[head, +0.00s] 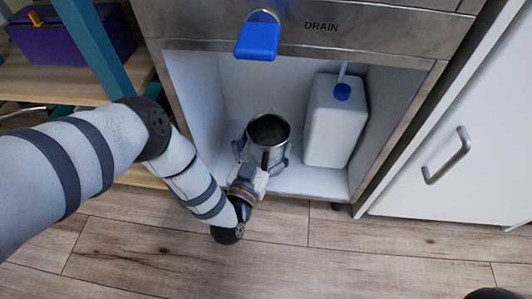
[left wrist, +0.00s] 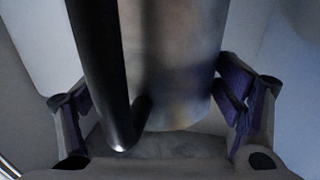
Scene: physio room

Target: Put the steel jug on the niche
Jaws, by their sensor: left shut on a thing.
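The steel jug (head: 268,130) is inside the niche (head: 305,184), the white-walled opening under the steel front, left of its middle. It looks upright, with its open top facing up and its black handle towards me. I cannot tell whether the jug's base touches the niche floor. My right gripper is not in view.
A white canister (head: 334,125) with a blue cap stands in the niche, right of the jug. A blue lever (head: 258,40) hangs above the opening, next to the DRAIN label. A wooden shelf with a purple box (head: 65,40) is at the left. A white cabinet door is at the right.

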